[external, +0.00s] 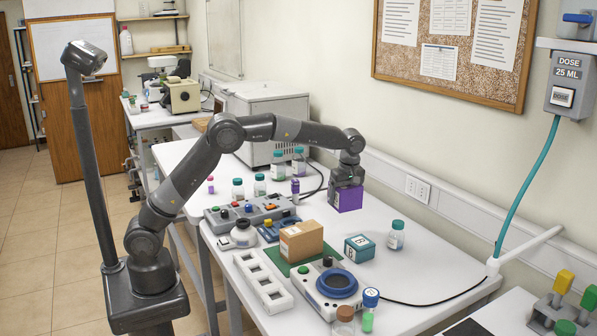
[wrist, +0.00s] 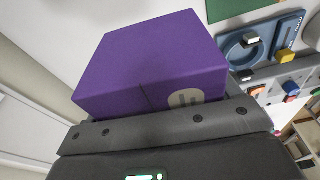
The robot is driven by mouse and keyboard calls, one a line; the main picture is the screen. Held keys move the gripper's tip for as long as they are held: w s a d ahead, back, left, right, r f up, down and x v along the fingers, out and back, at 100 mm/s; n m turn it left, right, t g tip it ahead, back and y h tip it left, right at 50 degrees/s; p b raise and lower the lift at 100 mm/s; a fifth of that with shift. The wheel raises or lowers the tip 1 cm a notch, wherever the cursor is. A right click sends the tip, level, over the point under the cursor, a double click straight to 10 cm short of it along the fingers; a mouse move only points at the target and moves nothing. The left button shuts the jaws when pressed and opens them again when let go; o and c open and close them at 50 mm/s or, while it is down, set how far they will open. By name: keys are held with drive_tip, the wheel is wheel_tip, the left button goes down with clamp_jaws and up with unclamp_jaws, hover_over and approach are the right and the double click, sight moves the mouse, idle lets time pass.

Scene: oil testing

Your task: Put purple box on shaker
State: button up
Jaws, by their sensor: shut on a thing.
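My gripper (external: 347,180) is shut on the purple box (external: 349,200) and holds it above the right back part of the white table. In the wrist view the purple box (wrist: 150,65) fills the middle, with a pale round label on its near side, above the dark gripper (wrist: 165,125). No device is clearly marked as the shaker. A white device with a blue ring (external: 336,284) stands at the front of the table, and a small blue device (external: 279,229) stands near the middle. The box is apart from both.
A brown box (external: 301,241) stands on a green mat (external: 318,255), with a teal box (external: 359,248) and a capped bottle (external: 396,236) to its right. A grey button console (external: 249,213) and a white rack (external: 262,281) are at left. The wall is close behind.

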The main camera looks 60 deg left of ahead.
drive_tip(key=shift+s+d+r, duration=0.2)
drive_tip(key=shift+d, duration=0.05)
